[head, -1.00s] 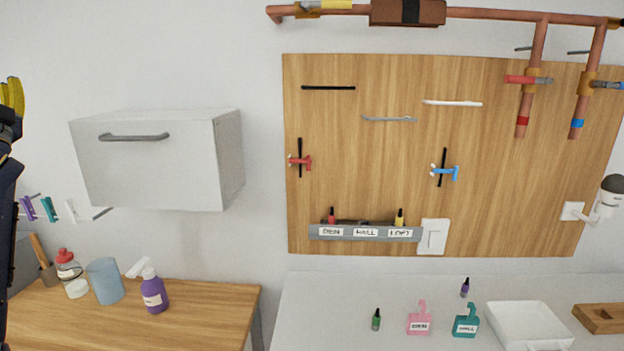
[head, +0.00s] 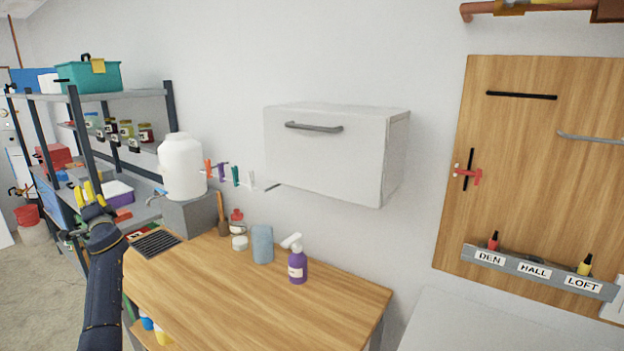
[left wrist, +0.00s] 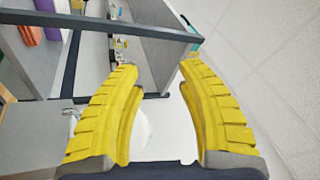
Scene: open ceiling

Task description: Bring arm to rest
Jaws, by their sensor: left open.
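My left gripper (head: 90,194) has yellow fingers and is raised at the left of the head view, left of the wooden counter (head: 335,298). It appears in front of the metal shelf unit in that view. In the left wrist view its two fingers (left wrist: 160,75) are spread apart with nothing between them. Behind the fingers are a shelf post and a pale surface. My right gripper does not show.
A white cabinet (head: 335,153) hangs above. The shelf unit (head: 80,110) stands at left. Open floor (head: 45,290) shows at lower left.

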